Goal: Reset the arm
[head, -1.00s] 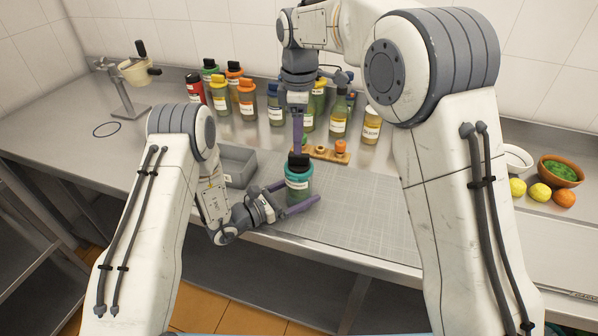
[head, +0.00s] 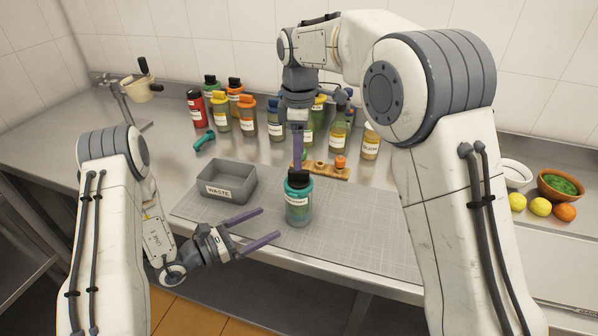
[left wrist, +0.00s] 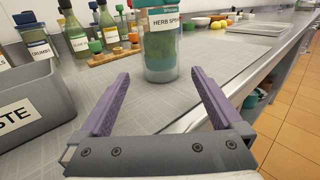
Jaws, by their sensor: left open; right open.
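My left gripper (head: 257,231) is open and empty, with its purple fingers over the front edge of the counter. The herb bottle (head: 299,204), with a teal band and dark cap, stands upright on the grey mat (head: 359,235), beyond and apart from the fingertips. In the left wrist view the bottle (left wrist: 161,48) stands ahead between the open fingers, its label partly readable as "HERB SP". My right gripper (head: 297,150) points down behind the bottle, near the small wooden rack (head: 318,169). Only one purple finger shows clearly there.
A grey bin labelled WASTE (head: 228,187) sits left of the bottle. Several sauce bottles line the back, including a red one (head: 196,108). A teal object (head: 204,140) lies near them. A brown bowl of greens (head: 561,184) and fruit are at right.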

